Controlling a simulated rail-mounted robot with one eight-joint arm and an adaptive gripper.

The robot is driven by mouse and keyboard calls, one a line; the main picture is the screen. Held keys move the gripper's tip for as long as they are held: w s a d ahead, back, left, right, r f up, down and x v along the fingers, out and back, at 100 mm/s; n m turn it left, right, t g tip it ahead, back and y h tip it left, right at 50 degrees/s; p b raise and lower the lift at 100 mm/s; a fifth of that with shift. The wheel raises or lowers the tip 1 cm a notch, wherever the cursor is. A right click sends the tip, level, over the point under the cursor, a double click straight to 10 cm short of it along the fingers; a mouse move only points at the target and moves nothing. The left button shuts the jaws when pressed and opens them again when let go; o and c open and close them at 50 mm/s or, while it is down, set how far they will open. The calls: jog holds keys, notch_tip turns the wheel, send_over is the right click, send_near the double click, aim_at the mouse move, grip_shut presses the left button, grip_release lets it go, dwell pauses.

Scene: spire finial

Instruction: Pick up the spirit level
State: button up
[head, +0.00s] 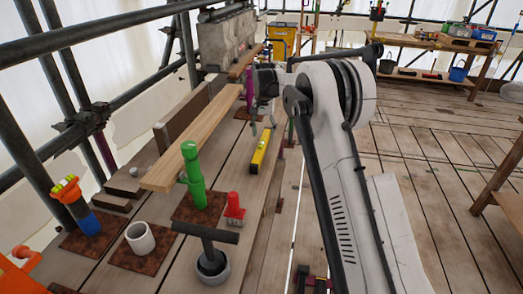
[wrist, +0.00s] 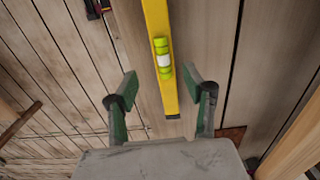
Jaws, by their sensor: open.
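The spirit level is a yellow bar with a green and white vial. In the head view the spirit level (head: 261,150) lies on the plank bench, to the right of the green object. In the wrist view the spirit level (wrist: 157,25) runs from the top edge down to an end near the fingertips. My gripper (wrist: 158,85) is open and empty, with one finger on either side of the level's near end in the picture. In the head view my gripper (head: 262,122) is above the bench near the level's far end. I cannot tell its exact height.
A green object (head: 193,178) stands on a brown mat, with a red item (head: 234,209) beside it. A long pale plank (head: 187,146) lies to the left. A hammer-like tool (head: 207,235) stands in a grey cup in front. Scaffold tubes (head: 90,39) border the left side.

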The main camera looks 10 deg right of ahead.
aim_at(262, 145)
jog(key=shift+s+a+f, duration=0.1)
jog(key=shift+a+f, duration=0.1)
jog(key=shift+f, duration=1.6)
jog(key=shift+s+a+f, duration=0.1)
jog(key=shift+a+f, duration=0.1)
jog(key=shift+f, duration=1.6)
jog(key=shift+c, duration=0.5)
grip_shut()
